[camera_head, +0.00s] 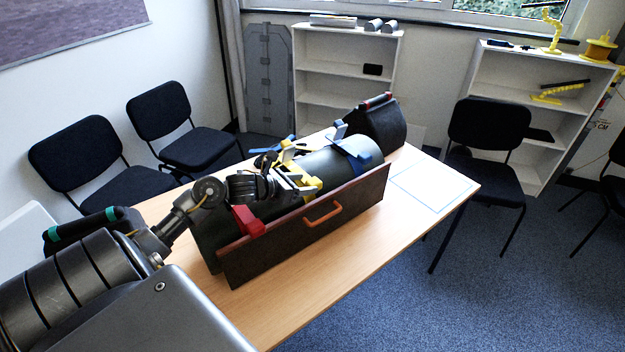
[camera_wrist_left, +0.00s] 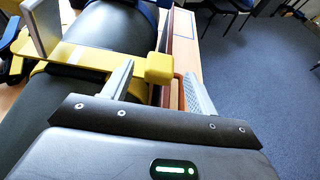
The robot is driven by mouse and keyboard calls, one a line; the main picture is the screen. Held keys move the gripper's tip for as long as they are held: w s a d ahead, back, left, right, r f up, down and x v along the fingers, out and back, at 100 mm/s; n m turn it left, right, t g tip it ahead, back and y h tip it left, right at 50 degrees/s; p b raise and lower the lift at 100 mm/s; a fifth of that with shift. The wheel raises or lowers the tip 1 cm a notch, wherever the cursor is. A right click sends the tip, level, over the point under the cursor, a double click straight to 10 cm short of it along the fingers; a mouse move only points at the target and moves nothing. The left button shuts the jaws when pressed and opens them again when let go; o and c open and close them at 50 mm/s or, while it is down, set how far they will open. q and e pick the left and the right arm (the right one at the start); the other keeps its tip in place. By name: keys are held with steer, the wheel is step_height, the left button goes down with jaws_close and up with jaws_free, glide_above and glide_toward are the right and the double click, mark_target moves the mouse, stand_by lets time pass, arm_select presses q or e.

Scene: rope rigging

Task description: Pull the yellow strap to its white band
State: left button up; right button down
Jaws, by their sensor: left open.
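The yellow strap (camera_wrist_left: 95,60) runs across a dark grey-green cylinder (camera_head: 338,162) and ends in a yellow block (camera_wrist_left: 160,68). In the head view the strap (camera_head: 312,186) is partly hidden by my left gripper (camera_head: 297,184). In the left wrist view my left gripper (camera_wrist_left: 160,78) is open, with the yellow block between its fingertips; I cannot tell whether they touch it. A pale mark shows on the strap near an upright grey plate (camera_wrist_left: 42,25), but I cannot tell whether it is the white band. My right gripper is not in view.
The cylinder lies in a dark open box with an orange handle (camera_head: 323,212) on a wooden table (camera_head: 375,225). A blue strap (camera_head: 352,152) crosses it farther back. A red clamp-like part (camera_head: 247,221) sits on the box edge. A white sheet (camera_head: 432,185) lies at the right.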

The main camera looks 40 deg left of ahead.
mark_target(309, 183)
arm_select(q)
steer(key=shift+p+x, duration=0.45)
steer(key=shift+x, duration=1.65)
steer(key=shift+s, duration=0.1)
